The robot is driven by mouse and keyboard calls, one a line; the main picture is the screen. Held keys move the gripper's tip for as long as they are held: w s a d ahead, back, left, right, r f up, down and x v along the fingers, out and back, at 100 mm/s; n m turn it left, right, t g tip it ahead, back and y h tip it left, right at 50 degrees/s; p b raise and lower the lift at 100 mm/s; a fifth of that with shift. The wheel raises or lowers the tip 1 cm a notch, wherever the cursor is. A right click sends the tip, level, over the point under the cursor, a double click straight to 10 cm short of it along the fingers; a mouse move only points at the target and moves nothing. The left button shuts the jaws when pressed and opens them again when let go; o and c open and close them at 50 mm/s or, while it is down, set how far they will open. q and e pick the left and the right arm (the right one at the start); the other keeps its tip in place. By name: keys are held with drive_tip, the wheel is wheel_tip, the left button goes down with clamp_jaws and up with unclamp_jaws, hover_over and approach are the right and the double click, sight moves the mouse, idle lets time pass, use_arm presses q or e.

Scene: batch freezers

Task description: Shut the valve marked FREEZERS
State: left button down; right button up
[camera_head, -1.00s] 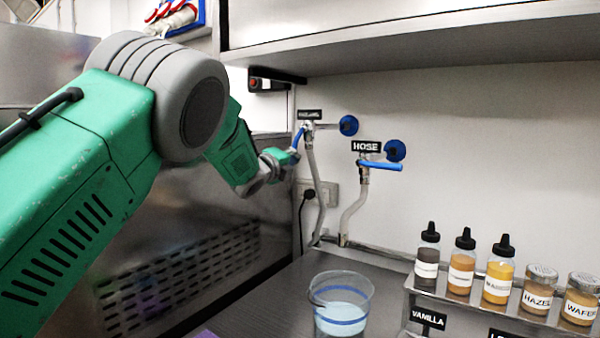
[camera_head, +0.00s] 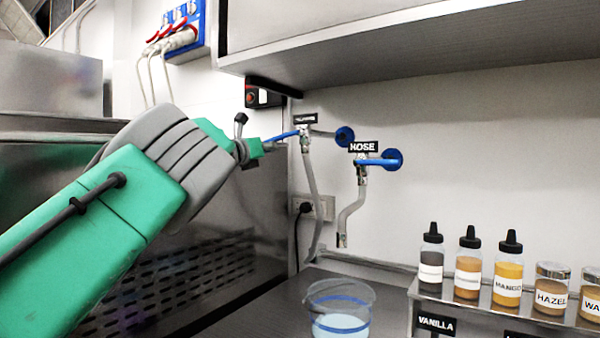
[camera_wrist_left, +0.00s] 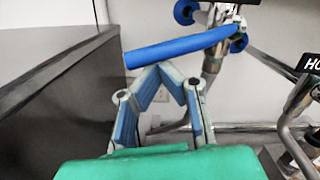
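The left valve sits on the back wall under a small black label (camera_head: 305,118) whose text is too small to read. Its blue lever (camera_head: 282,136) points left, tilted slightly down, towards my left gripper. In the left wrist view the lever (camera_wrist_left: 180,47) crosses just beyond the fingertips. My left gripper (camera_head: 264,144) is at the lever's free end; in the wrist view its fingertips (camera_wrist_left: 160,70) meet, with nothing between them. They look close to or touching the lever's underside; I cannot tell which. My right gripper is not in view.
The HOSE valve (camera_head: 362,170) is to the right, its blue lever (camera_head: 376,162) horizontal. A clear bucket (camera_head: 340,290) stands on the counter. Bottles and jars fill a rack (camera_head: 465,310) at right. A shelf (camera_head: 400,50) overhangs the valves; a steel machine (camera_head: 215,270) stands at left.

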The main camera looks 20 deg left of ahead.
use_arm(q)
drive_tip(key=shift+a+r+m+b, duration=0.3)
drive_tip(key=shift+r+m, duration=0.15)
drive_tip(key=shift+m, duration=0.25)
drive_tip(key=shift+a+r+m+b, duration=0.25)
drive_tip(key=shift+r+m, duration=0.15)
drive_tip(key=shift+m, duration=0.3)
